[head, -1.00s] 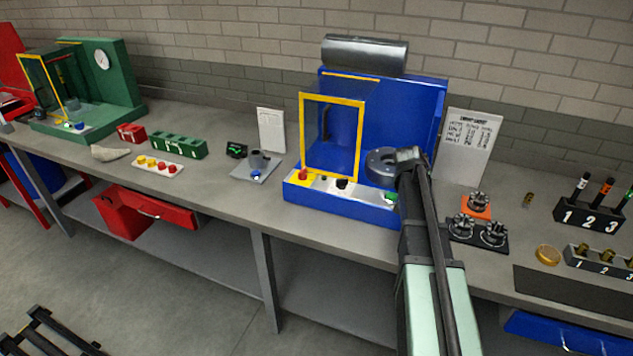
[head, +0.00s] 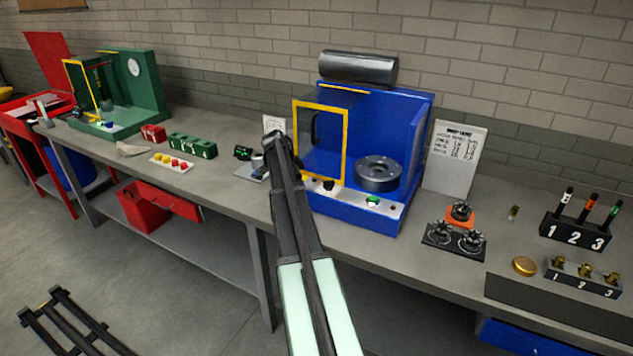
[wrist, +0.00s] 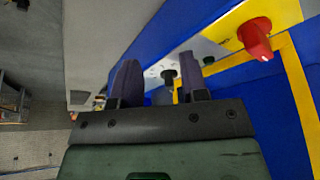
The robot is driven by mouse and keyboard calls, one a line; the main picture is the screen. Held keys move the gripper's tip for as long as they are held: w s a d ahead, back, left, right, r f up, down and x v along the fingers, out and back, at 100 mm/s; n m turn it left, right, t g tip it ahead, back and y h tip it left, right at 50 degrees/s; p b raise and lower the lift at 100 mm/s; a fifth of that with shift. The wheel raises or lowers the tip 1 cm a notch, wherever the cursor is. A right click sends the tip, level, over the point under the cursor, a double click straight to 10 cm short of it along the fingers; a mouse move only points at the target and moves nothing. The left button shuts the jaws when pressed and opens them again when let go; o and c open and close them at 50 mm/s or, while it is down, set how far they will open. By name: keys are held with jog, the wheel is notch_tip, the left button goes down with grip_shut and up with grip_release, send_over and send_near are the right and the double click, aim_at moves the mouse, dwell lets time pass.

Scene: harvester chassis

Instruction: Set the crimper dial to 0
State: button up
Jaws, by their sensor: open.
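The blue crimper (head: 405,120) with a yellow-framed door (head: 347,140) stands on the bench. On its front panel is a black dial (head: 328,184), left of a green button (head: 373,201). In the wrist view the black dial (wrist: 169,75) sits on a white plate with marks too small to read. A red knob on a yellow patch (wrist: 255,38) is to its right. My gripper (wrist: 157,62) is open and empty. The dial shows between its fingers, nearer the right one, beyond the tips and apart. In the head view my arm hides the panel's left end.
A paper sheet (head: 455,158) stands right of the crimper. Further right are dark toothed parts (head: 440,233) and a numbered black rack (head: 576,232). Left are a small device (head: 243,153), a green block (head: 190,146) and a green machine (head: 146,85). The roller lies above the crimper.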

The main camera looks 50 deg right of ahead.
aim_at(326, 182)
jog(key=s+d, duration=0.1)
jog(key=d, duration=0.1)
jog(key=s+d, duration=0.2)
jog(key=d, duration=0.1)
jog(key=s+d, duration=0.2)
jog(key=d, duration=0.1)
jog(key=shift+s+d, duration=0.2)
jog(key=shift+s, duration=0.05)
jog(key=shift+s+d+f+b, duration=0.15)
jog(key=shift+f+b, duration=0.5)
jog(key=shift+r, duration=0.1)
grip_shut()
